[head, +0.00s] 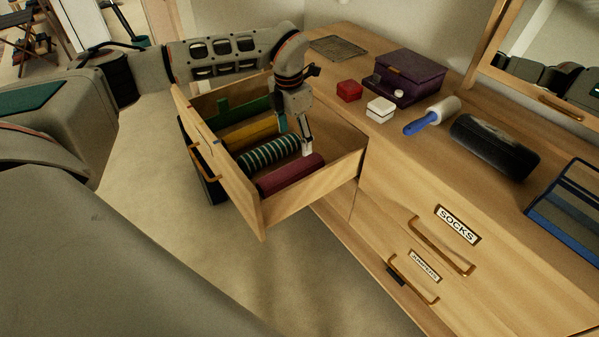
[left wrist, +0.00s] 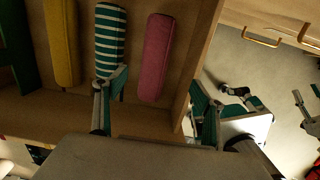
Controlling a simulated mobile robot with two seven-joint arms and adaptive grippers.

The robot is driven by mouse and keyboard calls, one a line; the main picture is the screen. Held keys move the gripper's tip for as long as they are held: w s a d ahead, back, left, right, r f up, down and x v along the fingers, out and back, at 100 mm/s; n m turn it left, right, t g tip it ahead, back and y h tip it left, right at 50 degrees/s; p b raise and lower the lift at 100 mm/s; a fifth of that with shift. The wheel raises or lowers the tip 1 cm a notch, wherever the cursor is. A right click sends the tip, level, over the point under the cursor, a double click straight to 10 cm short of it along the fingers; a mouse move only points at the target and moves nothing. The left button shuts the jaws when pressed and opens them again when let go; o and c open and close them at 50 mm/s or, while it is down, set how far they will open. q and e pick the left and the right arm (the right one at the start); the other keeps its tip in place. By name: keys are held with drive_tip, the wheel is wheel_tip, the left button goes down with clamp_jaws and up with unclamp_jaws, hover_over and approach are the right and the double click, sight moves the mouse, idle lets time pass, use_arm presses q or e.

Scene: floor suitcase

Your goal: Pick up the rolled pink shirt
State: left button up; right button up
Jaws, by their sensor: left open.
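The rolled pink shirt (head: 290,174) lies in the open drawer (head: 318,186), at the near end of a row of rolled clothes. In the left wrist view the pink roll (left wrist: 156,56) lies between a striped roll and the drawer wall. My left gripper (head: 302,130) hangs over the drawer, above the rolls. In the left wrist view its fingers (left wrist: 160,88) are spread wide and empty. One finger overlaps the striped roll and the other shows past the drawer wall, with the pink roll between them in the picture. My right gripper is not seen.
The green-striped roll (head: 268,153), a yellow roll (head: 248,134) and a green roll (head: 222,108) share the drawer. The dresser top holds a purple box (head: 408,76), red box (head: 349,91), white box (head: 380,109), lint roller (head: 432,116) and black case (head: 494,147).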

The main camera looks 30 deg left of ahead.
use_arm(q)
drive_tip(key=b, duration=0.3)
hover_over(291, 168)
drive_tip(key=f, duration=0.5)
drive_tip(key=shift+d, duration=0.25)
drive_tip(key=f, duration=0.2)
drive_tip(key=f+b, duration=0.1)
drive_tip(key=shift+s+g, duration=0.25)
drive_tip(key=shift+g, duration=0.15)
drive_tip(key=shift+f, duration=0.9)
wheel_tip(291, 168, down, 2)
drive_tip(key=shift+w+b, duration=0.1)
drive_tip(key=shift+b, duration=0.3)
drive_tip(key=f, duration=0.2)
drive_tip(key=f+b, duration=0.1)
drive_tip(key=shift+w+a+f, duration=0.1)
drive_tip(key=shift+a+f, duration=0.15)
drive_tip(key=shift+f, duration=0.4)
drive_tip(key=shift+w+r, duration=0.1)
drive_tip(key=c, duration=1.3)
drive_tip(key=shift+r, duration=0.1)
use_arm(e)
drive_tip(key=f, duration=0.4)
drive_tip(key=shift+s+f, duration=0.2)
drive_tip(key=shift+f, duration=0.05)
